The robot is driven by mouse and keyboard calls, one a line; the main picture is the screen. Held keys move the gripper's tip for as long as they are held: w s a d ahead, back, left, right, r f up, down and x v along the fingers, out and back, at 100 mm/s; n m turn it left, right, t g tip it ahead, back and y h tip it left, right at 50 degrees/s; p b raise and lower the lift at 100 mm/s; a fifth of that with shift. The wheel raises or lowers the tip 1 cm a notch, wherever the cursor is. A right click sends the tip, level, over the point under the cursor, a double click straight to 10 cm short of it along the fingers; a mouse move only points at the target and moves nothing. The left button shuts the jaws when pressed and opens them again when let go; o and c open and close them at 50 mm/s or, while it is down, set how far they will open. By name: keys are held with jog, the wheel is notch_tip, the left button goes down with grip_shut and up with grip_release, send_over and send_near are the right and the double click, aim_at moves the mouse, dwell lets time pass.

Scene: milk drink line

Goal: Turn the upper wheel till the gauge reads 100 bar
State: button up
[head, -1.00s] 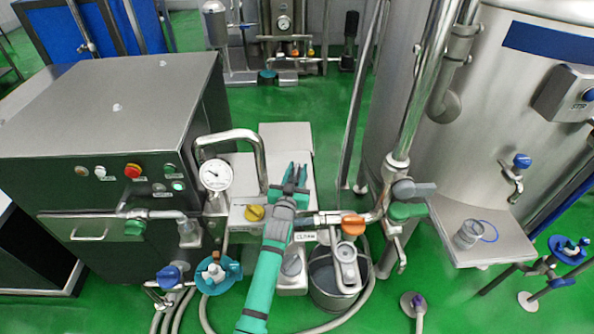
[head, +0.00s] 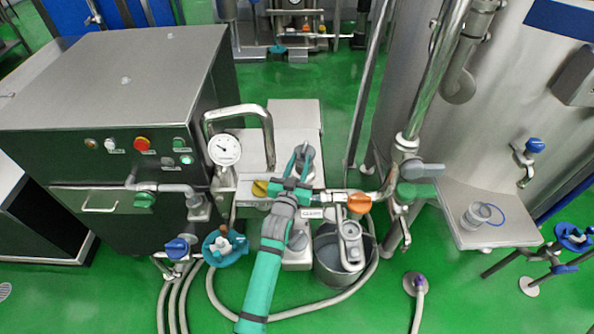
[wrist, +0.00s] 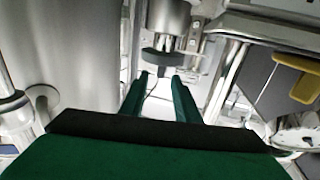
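The pressure gauge (head: 224,149) is a round white dial with a dark needle, beside the bent pipe in the head view; its figures are too small to read. My gripper (head: 303,165) is over the metal block right of the gauge, its green fingers apart near a grey rounded part. In the wrist view my gripper (wrist: 160,80) is open and empty. A dark grey wheel (wrist: 163,62) under a metal cylinder shows just beyond the fingertips; I cannot tell whether they touch. A teal wheel (head: 226,247) sits lower, below the gauge.
A yellow knob (head: 261,188) is left of my gripper and shows in the wrist view (wrist: 296,78). An orange valve handle (head: 359,203) and a metal bucket (head: 332,262) are to its right. The steel cabinet (head: 110,85) stands left. Hoses lie on the green floor.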

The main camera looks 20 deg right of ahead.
jog(key=shift+v, duration=1.85)
jog(key=shift+d, duration=0.1)
